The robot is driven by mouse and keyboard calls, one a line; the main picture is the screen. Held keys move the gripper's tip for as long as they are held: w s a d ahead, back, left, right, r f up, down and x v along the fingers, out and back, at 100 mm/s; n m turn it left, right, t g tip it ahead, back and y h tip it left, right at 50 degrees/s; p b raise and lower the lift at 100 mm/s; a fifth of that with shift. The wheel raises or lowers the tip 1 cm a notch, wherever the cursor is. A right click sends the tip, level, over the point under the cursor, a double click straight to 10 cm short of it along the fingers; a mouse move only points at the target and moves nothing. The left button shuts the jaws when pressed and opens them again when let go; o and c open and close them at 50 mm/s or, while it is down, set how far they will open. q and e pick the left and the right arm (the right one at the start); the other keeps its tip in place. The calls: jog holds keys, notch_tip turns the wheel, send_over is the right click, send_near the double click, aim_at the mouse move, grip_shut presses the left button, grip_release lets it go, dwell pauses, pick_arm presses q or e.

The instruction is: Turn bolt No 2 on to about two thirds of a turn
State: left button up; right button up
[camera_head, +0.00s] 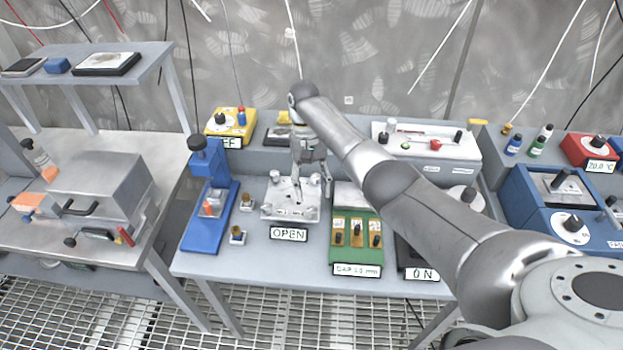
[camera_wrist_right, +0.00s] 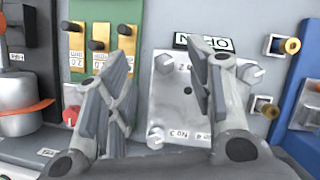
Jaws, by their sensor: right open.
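A pale bolt plate (camera_head: 283,212) with an OPEN sign (camera_head: 289,234) at its front edge lies on the middle bench. In the right wrist view the plate (camera_wrist_right: 178,105) appears turned round, with bolts near its corners. A bolt (camera_wrist_right: 165,62) beside a partly legible label, apparently No 2, shows between my fingers; its turn angle is unclear. My right gripper (camera_head: 311,178) points down over the far part of the plate. In the wrist view its fingers (camera_wrist_right: 158,56) are apart, with nothing held. Contact with the bolt cannot be told. My left gripper is out of view.
A blue press (camera_head: 209,200) stands left of the plate, with small brass-fronted blocks (camera_head: 238,236) between. A green gauge box (camera_head: 356,247) stands close on the right. A yellow box (camera_head: 230,121) and a white panel (camera_head: 425,142) sit behind. My right arm covers part of the bench's right side.

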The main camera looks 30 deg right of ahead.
jog(key=shift+w+d+r, duration=0.1)
jog(key=shift+r, duration=1.2)
